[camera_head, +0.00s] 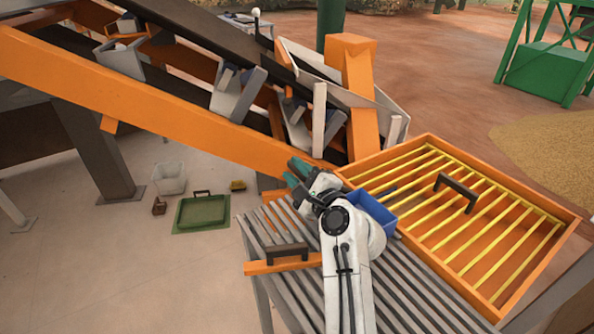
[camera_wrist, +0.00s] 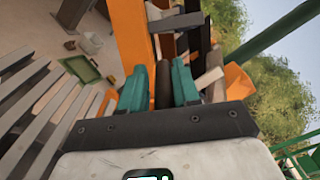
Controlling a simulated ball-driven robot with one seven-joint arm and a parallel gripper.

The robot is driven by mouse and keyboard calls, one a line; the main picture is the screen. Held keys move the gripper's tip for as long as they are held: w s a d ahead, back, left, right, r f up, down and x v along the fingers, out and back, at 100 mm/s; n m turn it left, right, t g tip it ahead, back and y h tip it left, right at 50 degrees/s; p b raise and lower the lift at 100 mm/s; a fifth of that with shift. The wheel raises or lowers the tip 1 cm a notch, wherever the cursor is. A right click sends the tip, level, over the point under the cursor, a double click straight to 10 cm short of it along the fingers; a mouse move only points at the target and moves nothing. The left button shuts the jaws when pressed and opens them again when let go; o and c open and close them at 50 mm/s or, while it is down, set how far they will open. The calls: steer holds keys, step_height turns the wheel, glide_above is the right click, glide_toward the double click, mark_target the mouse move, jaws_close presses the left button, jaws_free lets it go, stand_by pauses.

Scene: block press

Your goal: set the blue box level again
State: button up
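The blue box (camera_head: 376,211) sits at the far right of the grey slatted table, close to the left side of the orange tray. My arm hides its left part, and I cannot tell for sure how far it tilts or what it rests on. My gripper (camera_head: 297,170) is up and to the left of the box, pointing away from it toward the orange beam. In the wrist view my gripper (camera_wrist: 160,85) has its two teal fingers apart. A dark brown shape shows between them, seemingly behind; the blue box is not in that view.
The orange tray (camera_head: 568,222) has yellow bars and a dark handle (camera_head: 457,190). An orange bar with a dark handle (camera_head: 287,252) lies on the slatted table (camera_head: 400,290). The orange conveyor beam (camera_head: 150,104) with hanging grey buckets slopes down close to my gripper. A green tray (camera_head: 203,212) is on the floor.

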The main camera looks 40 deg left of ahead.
steer(key=shift+o, duration=1.1)
steer(key=v, duration=1)
steer(key=shift+d, duration=0.35)
steer(key=shift+s, duration=0.1)
